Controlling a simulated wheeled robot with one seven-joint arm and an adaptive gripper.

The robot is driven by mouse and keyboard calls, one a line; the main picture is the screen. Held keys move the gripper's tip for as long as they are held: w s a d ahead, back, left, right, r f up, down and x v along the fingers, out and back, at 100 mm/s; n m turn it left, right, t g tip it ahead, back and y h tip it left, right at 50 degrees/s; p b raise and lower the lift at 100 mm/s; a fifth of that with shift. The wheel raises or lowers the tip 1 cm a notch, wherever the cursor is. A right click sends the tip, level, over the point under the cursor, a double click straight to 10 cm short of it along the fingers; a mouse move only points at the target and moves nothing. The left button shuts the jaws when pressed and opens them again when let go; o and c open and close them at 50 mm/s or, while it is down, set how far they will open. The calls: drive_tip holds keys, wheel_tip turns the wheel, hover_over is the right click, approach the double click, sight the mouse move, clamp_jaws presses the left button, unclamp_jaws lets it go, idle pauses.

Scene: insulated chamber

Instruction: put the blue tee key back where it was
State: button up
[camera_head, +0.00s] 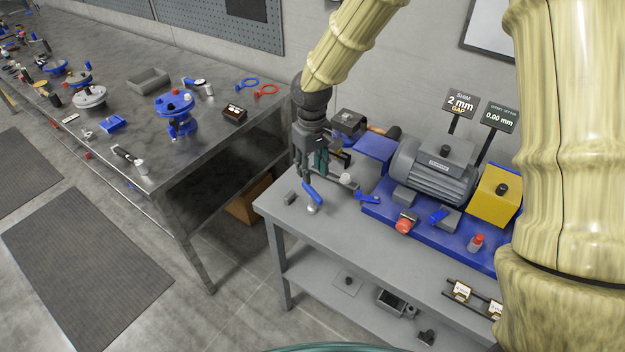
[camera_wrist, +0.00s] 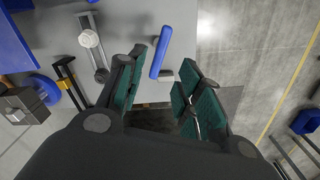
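A blue bar-shaped handle (camera_head: 312,193), which looks like the blue tee key, is on the grey bench near its left end, below my gripper (camera_head: 318,162). In the wrist view the blue handle (camera_wrist: 161,52) appears just beyond the gap between the fingertips, nearer the left one. My gripper (camera_wrist: 157,80) is open, with teal pads apart and nothing between them. I cannot tell whether a finger touches the handle. The key's shaft is not clear. A second blue piece (camera_head: 367,197) lies to the right, beside the blue machine base.
A motor (camera_head: 435,170) and yellow block (camera_head: 496,192) stand on the blue base (camera_head: 440,230), with a red button (camera_head: 405,222) in front. A small grey block (camera_head: 290,198) is near the bench's left edge. A metal bar with a white knob (camera_wrist: 89,39) lies left of the handle.

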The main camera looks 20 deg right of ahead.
drive_tip(key=shift+r+b, duration=0.4)
drive_tip(key=shift+r, duration=1.9)
